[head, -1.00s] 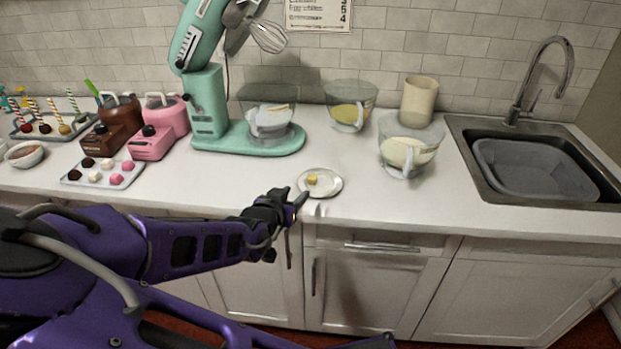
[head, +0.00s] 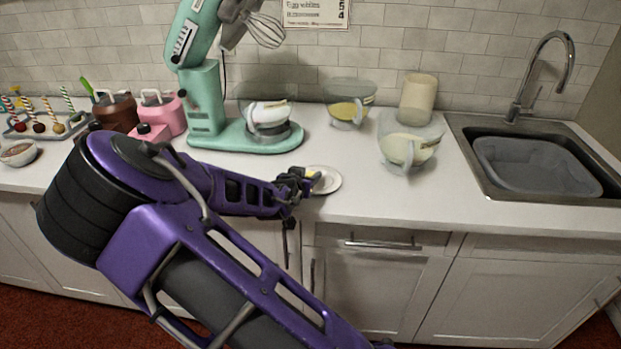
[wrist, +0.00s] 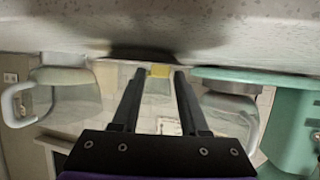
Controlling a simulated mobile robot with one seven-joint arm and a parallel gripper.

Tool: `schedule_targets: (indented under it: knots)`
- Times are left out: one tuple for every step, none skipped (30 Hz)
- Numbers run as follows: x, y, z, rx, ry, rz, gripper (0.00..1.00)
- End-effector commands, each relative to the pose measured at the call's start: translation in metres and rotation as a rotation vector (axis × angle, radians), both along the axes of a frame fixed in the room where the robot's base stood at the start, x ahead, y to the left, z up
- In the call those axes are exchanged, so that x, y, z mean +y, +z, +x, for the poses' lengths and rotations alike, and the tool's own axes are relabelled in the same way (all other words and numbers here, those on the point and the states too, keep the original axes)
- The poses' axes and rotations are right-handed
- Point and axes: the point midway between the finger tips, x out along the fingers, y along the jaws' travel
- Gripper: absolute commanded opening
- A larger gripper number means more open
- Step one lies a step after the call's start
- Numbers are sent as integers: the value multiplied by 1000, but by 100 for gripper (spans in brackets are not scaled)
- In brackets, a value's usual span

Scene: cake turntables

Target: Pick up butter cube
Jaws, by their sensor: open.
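The small yellow butter cube (head: 317,175) is on the white plate (head: 331,186) near the counter's front edge, partly hidden by my gripper (head: 307,180) in the head view. My gripper reaches in from the left, low over the plate's left side. In the wrist view, which looks upside down, my gripper (wrist: 159,74) is open with its two dark fingers apart. The butter cube (wrist: 160,70) shows in the gap at the fingertips. I cannot tell whether it lies between the tips or just beyond them.
A mint stand mixer (head: 205,100) stands behind. Glass bowls (head: 350,112) and (head: 408,150), another bowl, and a beige canister (head: 417,98) stand at the back and right. A sink (head: 535,165) is at the far right. The counter right of the plate is clear.

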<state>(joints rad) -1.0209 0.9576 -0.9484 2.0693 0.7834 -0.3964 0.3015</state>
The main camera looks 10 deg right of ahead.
Motion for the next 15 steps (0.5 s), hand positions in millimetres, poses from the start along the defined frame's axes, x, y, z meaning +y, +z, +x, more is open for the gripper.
schedule_targets:
  knots:
    - [-3, -3, 4, 0, -2, -1, 44]
    - [-4, -3, 6, 0, -2, 0, 44]
    - [-5, -4, 8, 0, -1, 0, 44]
    - [-5, -4, 8, 0, -1, 0, 44]
    - [-5, -4, 9, 0, 0, 1, 44]
    - [-5, -4, 9, 0, 0, 1, 44]
    - [-5, -4, 9, 0, 0, 1, 44]
    - [-5, -4, 9, 0, 0, 1, 44]
    - [-5, -4, 9, 0, 0, 1, 44]
    - [-5, -4, 9, 0, 0, 1, 44]
    - [-5, -4, 9, 0, 0, 1, 40]
    - [-5, -4, 9, 0, 0, 1, 33]
    - [-5, -4, 9, 0, 0, 1, 28]
    - [-5, -4, 9, 0, 0, 1, 22]
    - [-5, -4, 9, 0, 0, 1, 15]
